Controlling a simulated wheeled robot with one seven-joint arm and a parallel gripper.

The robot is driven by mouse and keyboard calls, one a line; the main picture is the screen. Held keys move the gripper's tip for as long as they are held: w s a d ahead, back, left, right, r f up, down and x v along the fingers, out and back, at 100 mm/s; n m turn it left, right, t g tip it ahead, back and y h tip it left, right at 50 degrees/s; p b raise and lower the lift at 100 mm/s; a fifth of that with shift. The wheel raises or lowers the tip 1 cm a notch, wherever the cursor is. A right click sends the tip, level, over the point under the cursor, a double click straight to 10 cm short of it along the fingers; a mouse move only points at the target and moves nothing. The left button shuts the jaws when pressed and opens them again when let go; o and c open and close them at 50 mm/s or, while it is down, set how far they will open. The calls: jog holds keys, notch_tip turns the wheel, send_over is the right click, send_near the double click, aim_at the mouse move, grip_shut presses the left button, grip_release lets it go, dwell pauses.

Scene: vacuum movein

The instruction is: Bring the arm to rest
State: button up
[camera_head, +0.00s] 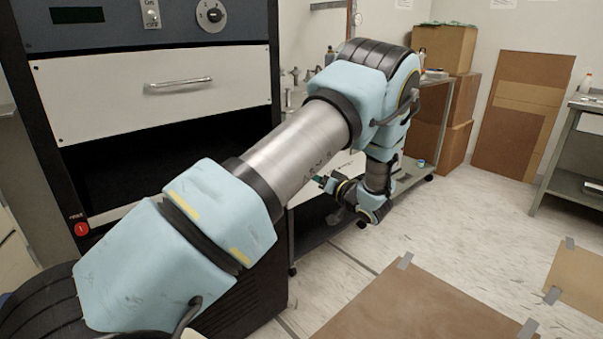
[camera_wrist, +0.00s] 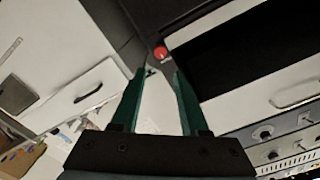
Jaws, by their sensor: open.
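My arm stretches across the head view from the lower left, over the front of a dark cabinet, then bends down at the elbow. Beyond the fingertips are the dark cabinet's edge and a red button (camera_wrist: 160,52). The same red button (camera_head: 81,228) shows at the left in the head view.
The machine has a white drawer front (camera_head: 150,92) with a handle and a dark opening below. A wheeled cart stands behind my arm. Cardboard boxes (camera_head: 443,48) are stacked at the back. A brown sheet (camera_head: 410,308) is taped to the floor. A table (camera_head: 577,150) stands at the right.

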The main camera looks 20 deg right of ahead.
jog(key=shift+s, duration=0.1)
dwell(0.3)
jog(key=w+a+r+g+h+p, duration=0.55)
jog(key=a+r+h, duration=0.2)
jog(key=a, duration=0.25)
jog(key=s+a+r+g+p, duration=0.1)
jog(key=s+a+r+g, duration=0.1)
jog(key=s+a, duration=0.5)
jog(key=s+a+r+g+p, duration=0.1)
jog(key=s+a+r+g, duration=0.1)
jog(key=s+a+g, duration=0.2)
jog(key=s+a+r+g+p, duration=0.2)
jog(key=s+a, duration=0.8)
jog(key=s, duration=0.7)
jog(key=shift+a+r+n+g, duration=0.2)
jog(key=shift+r+n+g, duration=0.1)
jog(key=shift+r+g, duration=0.25)
jog(key=shift+f, duration=0.1)
